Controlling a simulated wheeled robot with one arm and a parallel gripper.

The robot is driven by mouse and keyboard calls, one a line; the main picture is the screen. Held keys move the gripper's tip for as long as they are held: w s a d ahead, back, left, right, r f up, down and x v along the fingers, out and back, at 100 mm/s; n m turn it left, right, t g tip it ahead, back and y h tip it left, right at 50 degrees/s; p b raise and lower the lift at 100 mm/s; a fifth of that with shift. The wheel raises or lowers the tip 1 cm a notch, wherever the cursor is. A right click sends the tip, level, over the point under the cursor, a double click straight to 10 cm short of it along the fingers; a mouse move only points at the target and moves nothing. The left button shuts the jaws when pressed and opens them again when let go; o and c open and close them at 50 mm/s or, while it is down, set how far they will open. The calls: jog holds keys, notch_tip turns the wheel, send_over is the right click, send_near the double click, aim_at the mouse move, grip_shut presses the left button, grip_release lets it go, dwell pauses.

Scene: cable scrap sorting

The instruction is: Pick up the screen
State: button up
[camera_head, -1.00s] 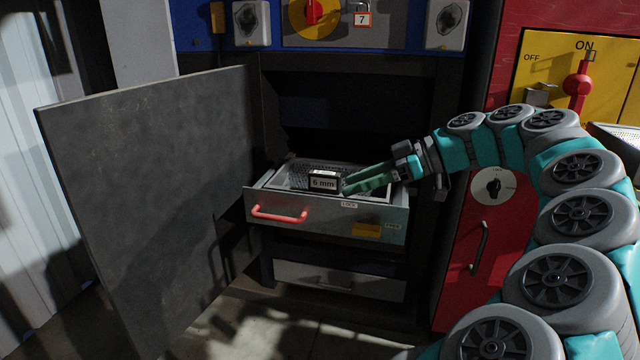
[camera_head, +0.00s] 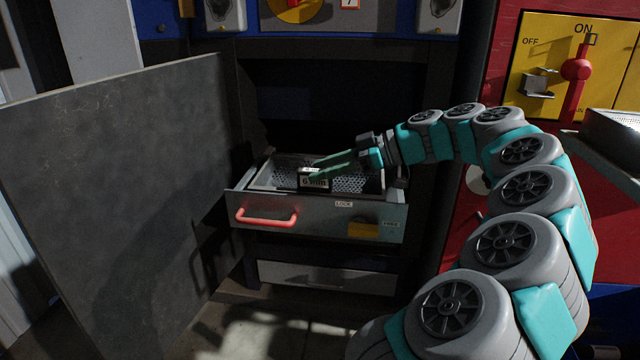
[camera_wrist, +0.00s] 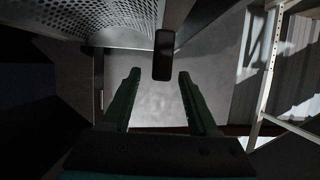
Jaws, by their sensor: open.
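The screen (camera_head: 352,184) is a perforated metal sheet lying in the open drawer (camera_head: 330,215). A dark block labelled "6 mm" (camera_head: 314,182) stands at its front edge. In the wrist view, the screen (camera_wrist: 95,17) fills the upper left, and a dark rounded block (camera_wrist: 164,55) juts from its edge. My gripper (camera_head: 311,170) has green fingers reaching from the right over the screen, with the tips at the labelled block. In the wrist view my gripper (camera_wrist: 160,75) is open, and the block's end lies between and just beyond the tips. No contact is visible.
A large grey panel (camera_head: 110,190) stands open left of the drawer. A red handle (camera_head: 266,217) sticks out from the drawer front. A closed lower drawer (camera_head: 328,278) is below. A red cabinet with a yellow ON/OFF panel (camera_head: 545,60) stands at right.

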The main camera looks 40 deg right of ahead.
jog(key=shift+x, duration=1.15)
jog(key=shift+c, duration=0.2)
grip_shut()
